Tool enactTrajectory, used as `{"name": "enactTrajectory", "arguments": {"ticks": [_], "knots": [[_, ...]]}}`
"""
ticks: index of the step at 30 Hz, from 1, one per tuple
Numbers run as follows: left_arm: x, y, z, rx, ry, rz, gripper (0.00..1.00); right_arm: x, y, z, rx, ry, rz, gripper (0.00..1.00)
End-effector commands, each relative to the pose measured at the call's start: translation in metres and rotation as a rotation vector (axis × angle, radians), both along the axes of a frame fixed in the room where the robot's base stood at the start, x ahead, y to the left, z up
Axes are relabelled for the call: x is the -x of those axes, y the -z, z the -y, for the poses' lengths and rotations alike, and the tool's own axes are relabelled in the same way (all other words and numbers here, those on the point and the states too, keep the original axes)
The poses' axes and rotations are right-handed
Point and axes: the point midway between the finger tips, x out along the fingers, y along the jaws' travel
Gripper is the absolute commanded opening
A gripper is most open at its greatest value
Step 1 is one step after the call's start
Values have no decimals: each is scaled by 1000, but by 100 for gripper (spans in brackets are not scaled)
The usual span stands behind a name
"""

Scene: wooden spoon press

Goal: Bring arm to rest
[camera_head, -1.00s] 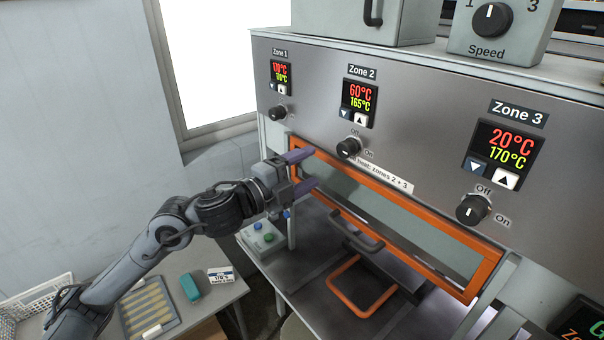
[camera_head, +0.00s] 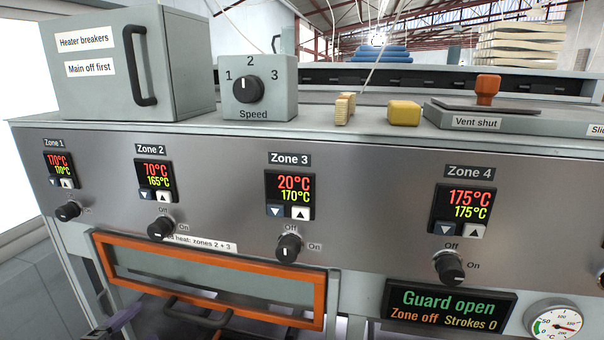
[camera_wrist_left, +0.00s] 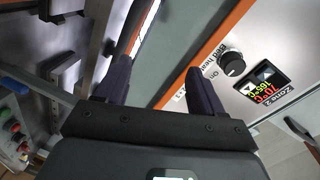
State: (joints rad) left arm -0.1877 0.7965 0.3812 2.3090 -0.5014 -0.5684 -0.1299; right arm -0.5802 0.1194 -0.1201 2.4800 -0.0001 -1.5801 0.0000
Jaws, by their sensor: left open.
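My left gripper (camera_head: 122,322) shows only as a purple finger at the bottom left edge of the head view, low beside the orange-framed guard (camera_head: 210,282). In the left wrist view my left gripper (camera_wrist_left: 158,85) has its two dark fingers spread wide, with nothing between them. The guard's orange edge and pane run behind the fingers there. The Zone 2 knob (camera_wrist_left: 232,64) and the Zone 2 display (camera_wrist_left: 264,88) lie to the right of the fingers, apart from them. My right gripper is not in view.
The steel panel carries zone displays and knobs, including the Zone 3 knob (camera_head: 289,247) and Zone 4 knob (camera_head: 449,267). A "Guard open" display (camera_head: 449,304) and a gauge (camera_head: 556,323) sit low right. A breaker box (camera_head: 140,65) and Speed box (camera_head: 258,88) stand on top.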

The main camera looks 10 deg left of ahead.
Motion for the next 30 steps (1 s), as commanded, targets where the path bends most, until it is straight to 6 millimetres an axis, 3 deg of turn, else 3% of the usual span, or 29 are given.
{"name": "enactTrajectory", "arguments": {"ticks": [1, 6, 9, 15, 20, 25, 27, 30], "knots": [[9, 38, 15, 74, 1, -60, 68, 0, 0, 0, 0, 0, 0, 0], [54, 147, 63, 337, -103, -285, 68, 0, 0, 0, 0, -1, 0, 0], [88, 196, 91, 484, -209, -430, 68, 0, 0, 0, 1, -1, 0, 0], [155, 255, 140, 715, -435, -707, 68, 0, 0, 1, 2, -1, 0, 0], [197, 272, 165, 828, -610, -905, 68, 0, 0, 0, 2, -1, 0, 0], [237, 284, 156, 824, -812, -1077, 68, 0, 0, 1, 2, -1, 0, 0], [234, 251, 156, 828, -799, -1063, 68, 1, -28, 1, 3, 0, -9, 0], [234, 227, 156, 827, -798, -1061, 68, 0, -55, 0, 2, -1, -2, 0]]}}
